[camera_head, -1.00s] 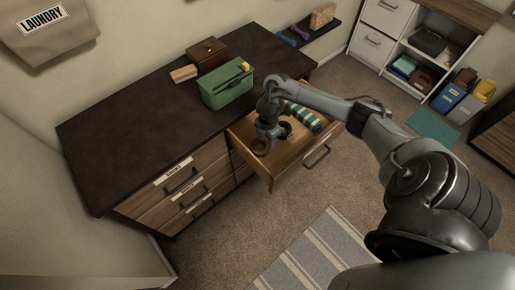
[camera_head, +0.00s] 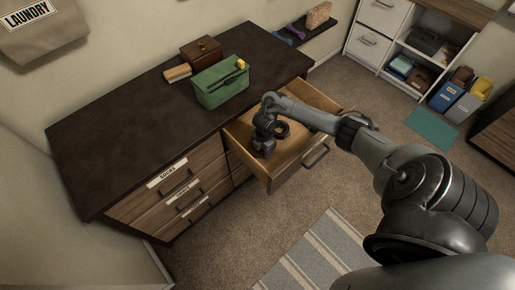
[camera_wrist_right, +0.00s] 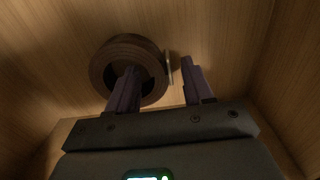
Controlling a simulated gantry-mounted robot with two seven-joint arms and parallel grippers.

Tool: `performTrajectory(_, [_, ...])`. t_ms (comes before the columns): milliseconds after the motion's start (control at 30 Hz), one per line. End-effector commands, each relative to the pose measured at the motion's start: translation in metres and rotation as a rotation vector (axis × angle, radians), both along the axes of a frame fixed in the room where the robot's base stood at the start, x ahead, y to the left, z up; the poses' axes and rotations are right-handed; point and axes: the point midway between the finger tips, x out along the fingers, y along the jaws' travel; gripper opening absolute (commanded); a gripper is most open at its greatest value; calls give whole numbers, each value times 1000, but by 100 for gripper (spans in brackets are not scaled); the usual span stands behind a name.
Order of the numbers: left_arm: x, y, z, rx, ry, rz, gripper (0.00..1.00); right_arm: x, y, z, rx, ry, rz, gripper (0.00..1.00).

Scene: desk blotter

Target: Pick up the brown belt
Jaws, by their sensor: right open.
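The brown belt (camera_wrist_right: 122,47) is a coiled ring on the wooden drawer floor in the right wrist view. My right gripper (camera_wrist_right: 159,66) is open there, its left finger over or inside the ring's hole and its right finger outside the ring to the right. The belt's near wall lies between the fingers; contact cannot be told. A small pale metallic piece sits at the ring's right edge. In the head view my right gripper (camera_head: 262,153) points down into the open drawer (camera_head: 290,166) and mostly hides the brown belt. My left gripper is out of view.
The drawer walls are close around. A green caddy (camera_head: 221,88), a wooden box (camera_head: 202,52) and a brush (camera_head: 177,73) stand on the dark dresser top (camera_head: 120,125).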

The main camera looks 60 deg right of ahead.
Motion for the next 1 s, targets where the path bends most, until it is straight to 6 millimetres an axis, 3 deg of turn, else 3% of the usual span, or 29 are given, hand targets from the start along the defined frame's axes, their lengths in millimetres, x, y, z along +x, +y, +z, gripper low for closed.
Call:
performTrajectory(167, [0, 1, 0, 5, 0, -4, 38, 0, 0, 0, 0, 0, 0, 51])
performTrajectory(500, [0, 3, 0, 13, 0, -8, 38, 0, 0, 0, 0, 0, 0, 0])
performTrajectory(833, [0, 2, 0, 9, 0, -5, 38, 0, 0, 2, 0, -1, 0, 0])
performTrajectory(1000, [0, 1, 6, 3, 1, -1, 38, 1, -1, 15, -1, -2, 0, 0])
